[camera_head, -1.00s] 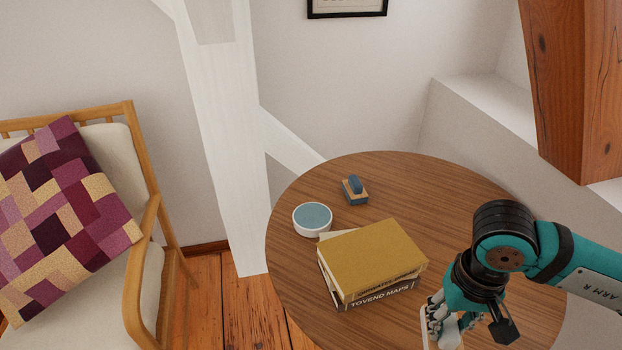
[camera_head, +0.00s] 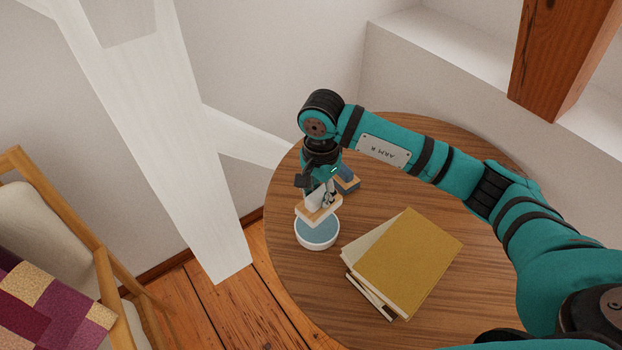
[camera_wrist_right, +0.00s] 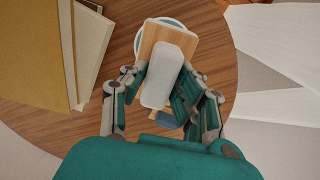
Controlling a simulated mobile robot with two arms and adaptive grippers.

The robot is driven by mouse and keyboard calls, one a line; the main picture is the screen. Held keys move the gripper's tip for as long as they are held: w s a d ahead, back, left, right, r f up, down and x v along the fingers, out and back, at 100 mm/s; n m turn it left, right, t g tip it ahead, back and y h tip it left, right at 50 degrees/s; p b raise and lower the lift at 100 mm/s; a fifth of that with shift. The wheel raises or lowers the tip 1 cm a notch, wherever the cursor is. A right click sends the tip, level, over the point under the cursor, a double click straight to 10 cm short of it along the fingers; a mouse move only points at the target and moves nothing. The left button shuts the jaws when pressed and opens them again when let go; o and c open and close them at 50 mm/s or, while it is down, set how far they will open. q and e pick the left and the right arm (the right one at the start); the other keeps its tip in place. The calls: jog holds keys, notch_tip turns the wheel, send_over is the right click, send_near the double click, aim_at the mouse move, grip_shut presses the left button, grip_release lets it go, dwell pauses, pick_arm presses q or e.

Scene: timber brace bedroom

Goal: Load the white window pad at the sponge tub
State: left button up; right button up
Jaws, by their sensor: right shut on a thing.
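The white window pad (camera_head: 312,212), a wooden board with a white grip, is held by my right gripper (camera_head: 325,194). In the right wrist view the gripper (camera_wrist_right: 166,92) is closed around the white grip (camera_wrist_right: 163,78). The sponge tub (camera_head: 317,241), round and white with a blue-grey sponge surface, stands near the table's left edge. The pad is over the tub's back part and covers some of it. I cannot tell whether the pad touches the sponge. In the wrist view the tub's rim (camera_wrist_right: 174,22) shows behind the board. My left gripper is out of view.
A blue pad with a wooden board (camera_head: 347,181) stands just behind the tub, partly hidden by my right gripper. A stack of books with a mustard cover (camera_head: 410,262) lies to the right on the round wooden table (camera_head: 330,290). A white timber brace (camera_head: 165,150) rises at left.

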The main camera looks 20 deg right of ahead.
aim_at(317, 211)
jog(key=m, duration=0.1)
jog(key=f+m, duration=0.1)
jog(key=shift+w+m, duration=0.25)
jog(key=shift+m, duration=0.05)
jog(key=shift+d+f, duration=0.1)
jog(key=shift+f, duration=0.7)
notch_tip(317, 211, down, 4)
jog(key=shift+w+r+b, duration=0.1)
jog(key=shift+r+b, duration=0.15)
jog(key=shift+b, duration=0.8)
jog(key=shift+f, duration=0.6)
pick_arm(q)
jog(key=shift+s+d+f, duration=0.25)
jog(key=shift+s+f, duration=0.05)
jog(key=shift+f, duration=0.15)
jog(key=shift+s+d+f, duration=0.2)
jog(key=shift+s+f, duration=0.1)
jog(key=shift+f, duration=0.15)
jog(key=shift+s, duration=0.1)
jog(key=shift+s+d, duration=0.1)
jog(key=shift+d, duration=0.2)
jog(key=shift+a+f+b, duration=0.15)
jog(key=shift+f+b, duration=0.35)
jog(key=shift+b, duration=0.2)
pick_arm(e)
jog(key=shift+f, duration=0.45)
